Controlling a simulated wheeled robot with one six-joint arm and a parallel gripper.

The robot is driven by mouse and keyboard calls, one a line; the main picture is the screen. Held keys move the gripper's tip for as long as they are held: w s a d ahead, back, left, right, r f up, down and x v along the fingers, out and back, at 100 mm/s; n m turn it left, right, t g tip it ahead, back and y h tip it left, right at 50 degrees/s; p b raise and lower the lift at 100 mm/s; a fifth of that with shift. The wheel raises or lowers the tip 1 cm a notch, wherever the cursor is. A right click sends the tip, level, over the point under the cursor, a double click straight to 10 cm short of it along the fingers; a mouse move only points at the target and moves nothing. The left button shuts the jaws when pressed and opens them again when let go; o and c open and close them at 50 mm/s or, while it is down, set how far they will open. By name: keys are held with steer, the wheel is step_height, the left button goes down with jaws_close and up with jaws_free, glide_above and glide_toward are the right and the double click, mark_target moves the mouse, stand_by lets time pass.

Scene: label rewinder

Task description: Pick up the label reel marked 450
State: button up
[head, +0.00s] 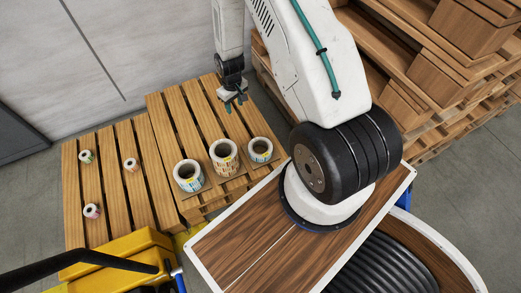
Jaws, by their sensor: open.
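Three larger label reels stand in a row on dark pads on a wooden pallet: a white and blue one on the left (189,185), a white and orange-brown one in the middle (225,167), and a white and teal one on the right (261,156). Each shows an open core from above. Their printed numbers are too small to read, so I cannot tell which is marked 450. My gripper (235,104) is open, pointing down behind the row in the picture, above the middle and right reels. It is apart from them and holds nothing.
Three small rolls (130,164) lie spread on the lower pallet (75,200) at the left. Stacked wooden pallets (440,95) fill the right. A yellow machine part (125,250) with a black handle is at the lower left. A grey wall (90,60) stands behind.

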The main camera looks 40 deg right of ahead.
steer(key=s+f, duration=0.3)
steer(key=f, duration=0.8)
glide_above(254, 153)
steer(key=f, duration=1.1)
steer(key=shift+s+a+f, duration=0.2)
steer(key=shift+a+f, duration=0.1)
steer(key=shift+a, duration=0.1)
steer(key=f, duration=0.7)
steer(key=shift+w+d+f, duration=0.15)
steer(key=shift+d+f, duration=0.15)
steer(key=shift+d, duration=0.05)
jaws_close()
